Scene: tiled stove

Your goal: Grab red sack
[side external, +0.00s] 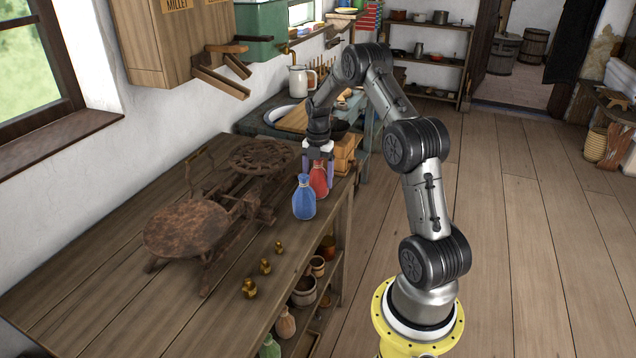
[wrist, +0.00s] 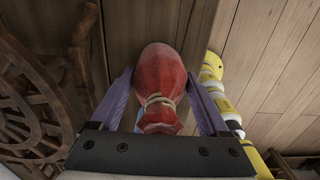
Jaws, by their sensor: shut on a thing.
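The red sack (side external: 319,179) stands on the wooden table near its right edge, partly hidden behind the blue sack (side external: 304,199) in the side view. My gripper (side external: 318,172) comes down from above, with its purple fingers at the sides of the red sack. In the wrist view, the red sack (wrist: 160,82) with its tied neck lies between the two fingers (wrist: 160,95), and the gripper is shut on it. A small bit of blue shows beside the red sack's neck there. I cannot tell whether the red sack is lifted off the table.
A rusty scale (side external: 188,228) fills the table's middle, and its wheel-like plate also shows in the wrist view (wrist: 30,100). Small brass weights (side external: 265,266) lie in front. Wooden boxes (side external: 344,155) stand just behind the red sack. The table's front left is clear.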

